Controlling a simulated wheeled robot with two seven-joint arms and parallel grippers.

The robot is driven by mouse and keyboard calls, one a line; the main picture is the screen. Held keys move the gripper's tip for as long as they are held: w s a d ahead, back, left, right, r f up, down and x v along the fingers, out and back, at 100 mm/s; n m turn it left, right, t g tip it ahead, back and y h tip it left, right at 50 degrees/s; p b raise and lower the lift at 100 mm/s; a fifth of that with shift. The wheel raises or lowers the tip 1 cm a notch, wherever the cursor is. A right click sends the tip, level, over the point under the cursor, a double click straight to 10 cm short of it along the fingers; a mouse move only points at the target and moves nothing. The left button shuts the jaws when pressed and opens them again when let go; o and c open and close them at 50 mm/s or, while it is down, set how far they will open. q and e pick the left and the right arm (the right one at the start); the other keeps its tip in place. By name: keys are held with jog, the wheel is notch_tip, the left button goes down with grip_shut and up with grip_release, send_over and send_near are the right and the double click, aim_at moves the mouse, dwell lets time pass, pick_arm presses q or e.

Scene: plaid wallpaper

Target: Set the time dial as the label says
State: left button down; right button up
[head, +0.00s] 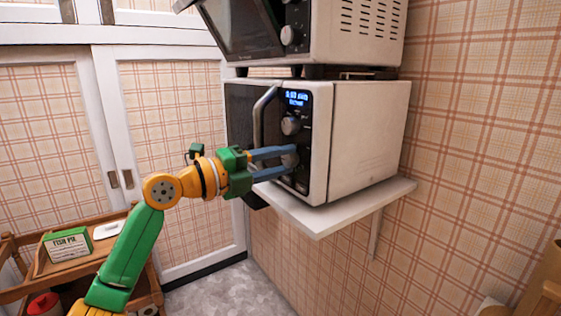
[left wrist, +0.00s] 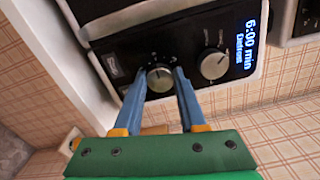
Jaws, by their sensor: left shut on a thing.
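The lower white microwave (head: 360,130) stands on a wall shelf, with its dark control panel facing left. My left gripper (head: 286,163) is shut on the lower dial (left wrist: 160,79), one blue finger on each side. A green box (head: 68,245) with a white label lies on the cart; its fine print is unreadable. My right gripper is out of view.
A second microwave (head: 355,32) sits above the first. The white shelf (head: 335,215) juts out below. A curved door handle (head: 262,115) is just left of the panel, near my fingers. The wooden cart (head: 25,290) stands at the lower left, with a white item (head: 108,230) on it.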

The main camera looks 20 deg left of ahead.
pick_arm(q)
jog(key=shift+c, duration=2.3)
grip_release()
jog(key=b+v, duration=0.2)
jog(key=v, duration=0.5)
jog(key=shift+b, duration=0.3)
